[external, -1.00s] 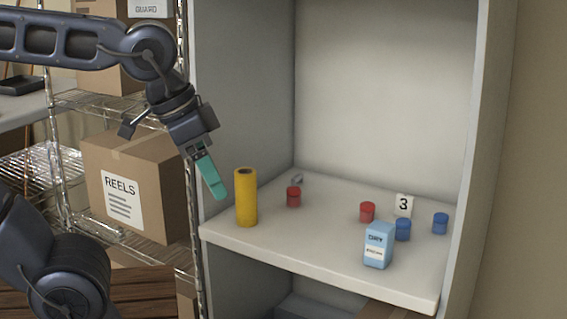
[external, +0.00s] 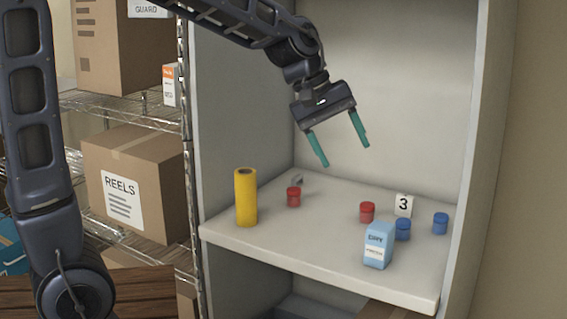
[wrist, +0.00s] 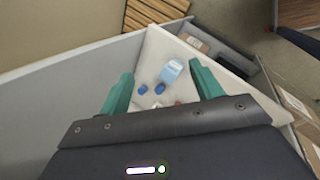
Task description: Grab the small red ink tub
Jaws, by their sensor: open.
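Two small red tubs stand upright on the white shelf (external: 300,235). One red tub (external: 293,197) is at the left, behind the yellow cylinder; the other red tub (external: 367,212) is right of the middle, beside the number 3 card. They look about the same size. My gripper (external: 343,153) is open and empty, pointing down above the shelf, between the two tubs in the picture and touching neither. In the wrist view, my gripper (wrist: 162,88) frames the shelf; a bit of red (wrist: 178,103) shows just past its body, mostly hidden.
A yellow cylinder (external: 246,198) stands at the shelf's front left. Cabinet walls bound both sides. The front middle is clear.

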